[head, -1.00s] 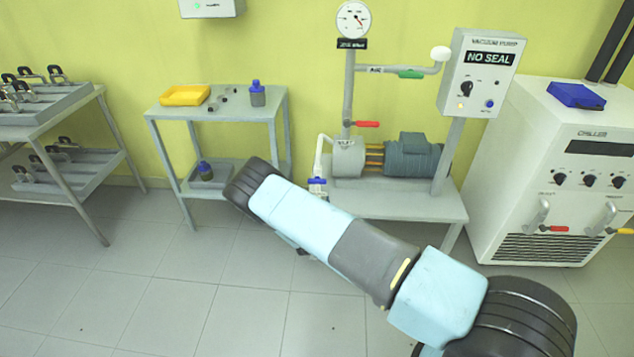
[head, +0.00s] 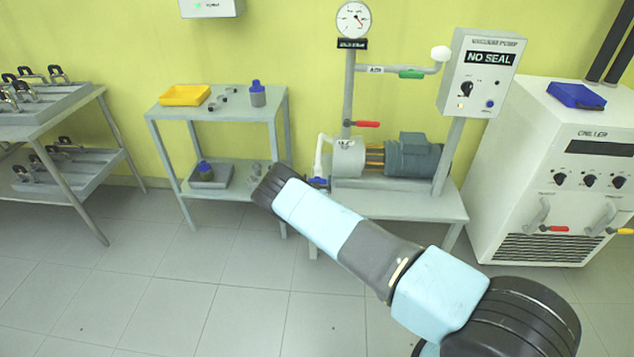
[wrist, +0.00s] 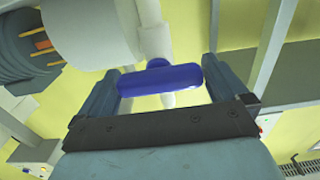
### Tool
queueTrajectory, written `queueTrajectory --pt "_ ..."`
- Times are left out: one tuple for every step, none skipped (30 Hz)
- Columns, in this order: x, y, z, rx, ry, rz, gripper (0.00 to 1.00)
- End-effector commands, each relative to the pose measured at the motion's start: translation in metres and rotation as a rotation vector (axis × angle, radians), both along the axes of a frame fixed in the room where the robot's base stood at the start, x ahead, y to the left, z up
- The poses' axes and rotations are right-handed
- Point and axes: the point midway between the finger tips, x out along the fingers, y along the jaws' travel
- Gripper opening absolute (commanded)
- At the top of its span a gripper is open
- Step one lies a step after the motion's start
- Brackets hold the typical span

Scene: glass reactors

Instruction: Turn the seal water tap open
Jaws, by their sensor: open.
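The blue-handled tap (head: 318,183) is on the left side of the pump, at the foot of a white pipe. Its handle (wrist: 160,79) shows close up in the wrist view, lying crosswise. My gripper (wrist: 161,70) is open, with one finger beside each end of the handle. I cannot tell whether the fingers touch it. In the head view my own arm hides the gripper. The vacuum pump panel (head: 484,75) reads "NO SEAL".
The pump (head: 348,158) and its motor (head: 413,155) stand on a low bench (head: 400,204). A red-handled valve (head: 366,124) and a green-handled valve (head: 411,74) are above. A side table (head: 217,109) stands left, the chiller (head: 530,200) right. Floor at front left is clear.

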Motion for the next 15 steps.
queueTrajectory --pt "0.0006 0.0001 0.0000 0.000 0.000 0.000 1.00" --pt "0.0007 0.0002 0.0001 0.000 0.000 0.000 1.00" --pt "0.0007 0.0002 0.0001 0.000 0.000 0.000 1.00" --pt "0.0006 0.0002 0.0001 0.000 0.000 0.000 1.00" --pt "0.0005 0.0002 0.0001 0.000 0.000 0.000 1.00" --pt "0.0005 0.0002 0.0001 0.000 0.000 0.000 1.00" --pt "0.0004 0.0002 0.0001 0.000 0.000 0.000 1.00" --pt "0.0004 0.0003 0.0001 0.000 0.000 0.000 0.97" --pt "0.0004 0.0003 0.0001 0.000 0.000 0.000 0.93" --pt "0.0004 0.0003 0.0001 0.000 0.000 0.000 0.90" --pt "0.0003 0.0003 0.0001 0.000 0.000 0.000 0.88" --pt "0.0003 0.0005 0.0002 0.001 0.000 0.001 0.84" --pt "0.0003 0.0005 0.0001 0.001 0.000 0.001 0.81" --pt "0.0003 0.0006 0.0002 0.001 0.000 0.001 0.78" --pt "0.0002 0.0007 0.0002 0.001 0.000 0.001 0.74"
